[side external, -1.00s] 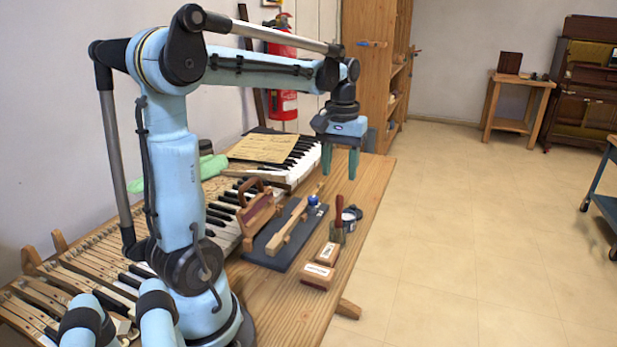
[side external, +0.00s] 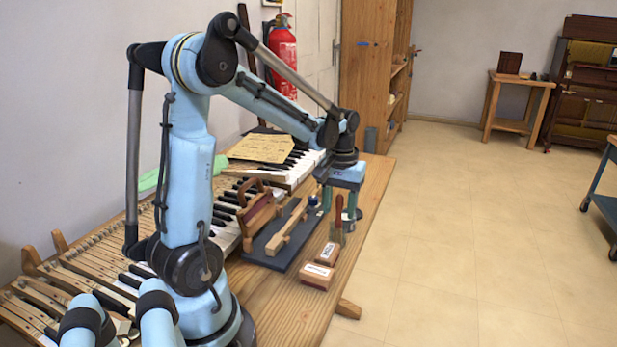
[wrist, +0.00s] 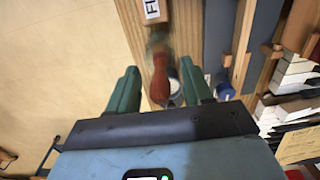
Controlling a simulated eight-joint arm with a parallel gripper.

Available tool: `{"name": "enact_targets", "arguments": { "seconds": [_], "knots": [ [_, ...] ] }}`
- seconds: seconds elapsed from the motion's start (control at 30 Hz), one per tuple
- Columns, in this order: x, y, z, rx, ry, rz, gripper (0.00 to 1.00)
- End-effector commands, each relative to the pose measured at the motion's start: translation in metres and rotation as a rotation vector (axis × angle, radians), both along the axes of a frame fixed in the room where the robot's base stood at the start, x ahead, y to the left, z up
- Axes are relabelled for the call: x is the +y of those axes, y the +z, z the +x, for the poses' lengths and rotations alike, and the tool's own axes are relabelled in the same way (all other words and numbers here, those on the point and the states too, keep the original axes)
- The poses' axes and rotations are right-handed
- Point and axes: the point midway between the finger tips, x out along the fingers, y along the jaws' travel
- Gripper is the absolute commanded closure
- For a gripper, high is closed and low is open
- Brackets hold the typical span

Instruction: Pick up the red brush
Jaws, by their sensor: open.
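My gripper (side external: 339,196) is open, pointing down around or just above the top of the handle. In the wrist view the fingers of my gripper (wrist: 160,72) spread to either side of the handle with nothing held. The exact height gap is hard to tell.
Two labelled wooden blocks (side external: 316,274) lie in front of the brush. A dark board (side external: 266,252) with a wooden tool is left of it. A small metal jar (wrist: 174,90) sits close beside the handle. Piano keys (side external: 228,215) lie farther left; the bench edge is right.

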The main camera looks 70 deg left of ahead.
Motion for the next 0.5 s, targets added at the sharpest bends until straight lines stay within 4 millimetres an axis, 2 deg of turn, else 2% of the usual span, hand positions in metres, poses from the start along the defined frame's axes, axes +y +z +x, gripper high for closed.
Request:
{"name": "enact_targets", "arguments": {
  "seconds": [0.23, 0.5],
  "knots": [
    [0.0002, -0.0013, -0.0001, 0.0, 0.0, 0.0, 0.5],
    [0.0001, -0.001, -0.0001, 0.0, 0.0, 0.0, 0.91]
  ]
}}
